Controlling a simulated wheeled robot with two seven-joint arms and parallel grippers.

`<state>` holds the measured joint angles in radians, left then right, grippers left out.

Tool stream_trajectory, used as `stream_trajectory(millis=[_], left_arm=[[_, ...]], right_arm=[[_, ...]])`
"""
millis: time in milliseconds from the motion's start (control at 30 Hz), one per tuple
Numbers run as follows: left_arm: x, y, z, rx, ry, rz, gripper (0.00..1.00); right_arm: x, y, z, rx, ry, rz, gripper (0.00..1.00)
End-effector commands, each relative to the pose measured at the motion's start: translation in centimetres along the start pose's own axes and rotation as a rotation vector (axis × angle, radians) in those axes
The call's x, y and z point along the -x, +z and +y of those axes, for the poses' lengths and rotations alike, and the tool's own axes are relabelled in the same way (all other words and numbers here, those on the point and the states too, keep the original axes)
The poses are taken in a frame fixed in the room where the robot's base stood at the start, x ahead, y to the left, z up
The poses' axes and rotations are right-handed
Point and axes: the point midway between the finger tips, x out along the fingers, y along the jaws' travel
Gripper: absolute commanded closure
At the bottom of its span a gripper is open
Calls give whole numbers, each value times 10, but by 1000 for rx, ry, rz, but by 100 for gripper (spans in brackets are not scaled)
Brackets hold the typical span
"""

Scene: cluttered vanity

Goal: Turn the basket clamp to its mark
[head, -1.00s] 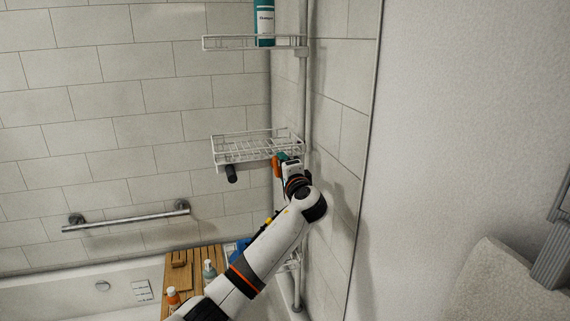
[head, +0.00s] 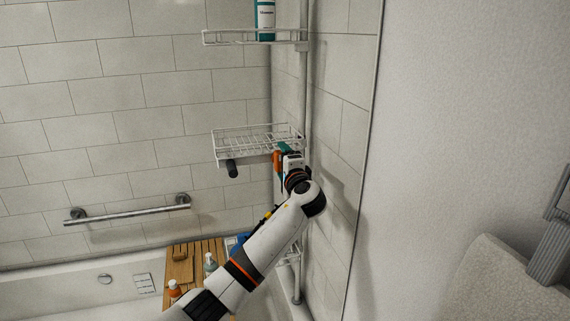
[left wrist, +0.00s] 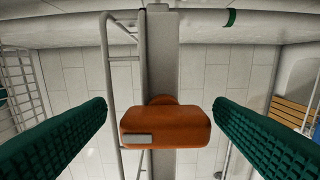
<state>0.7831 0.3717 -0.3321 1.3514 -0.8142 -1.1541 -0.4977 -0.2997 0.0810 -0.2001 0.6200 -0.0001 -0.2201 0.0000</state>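The orange clamp handle (left wrist: 165,126) is in the middle of the left wrist view, on a grey bar in front of the pole (left wrist: 60,32). It also shows as an orange patch under the right end of the middle wire basket (head: 250,142) in the head view. A green band (left wrist: 230,18) rings the pole, right of the clamp in the wrist view. My left gripper (left wrist: 160,125) is open, its green ribbed fingers on either side of the handle with gaps to both. In the head view the gripper (head: 283,156) partly hides the clamp. My right gripper is out of view.
An upper wire shelf (head: 240,38) holds a teal and white bottle (head: 265,20). A dark knob (head: 232,169) hangs below the middle basket. A grab rail (head: 130,212) crosses the tiled wall. Bottles stand on a wooden board (head: 180,268) over the bath. The side wall is close to my left arm.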

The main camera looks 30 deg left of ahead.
Motion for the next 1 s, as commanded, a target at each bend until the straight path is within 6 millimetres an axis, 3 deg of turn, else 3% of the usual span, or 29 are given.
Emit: stream_trajectory(millis=[367, 800, 1000], left_arm=[[11, 2, -4, 2, -2, -4, 24], [97, 0, -4, 5, -1, -3, 24], [118, -1, -1, 2, 0, -1, 24]], right_arm=[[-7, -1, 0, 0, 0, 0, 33], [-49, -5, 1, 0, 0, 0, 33], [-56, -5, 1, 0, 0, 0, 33]])
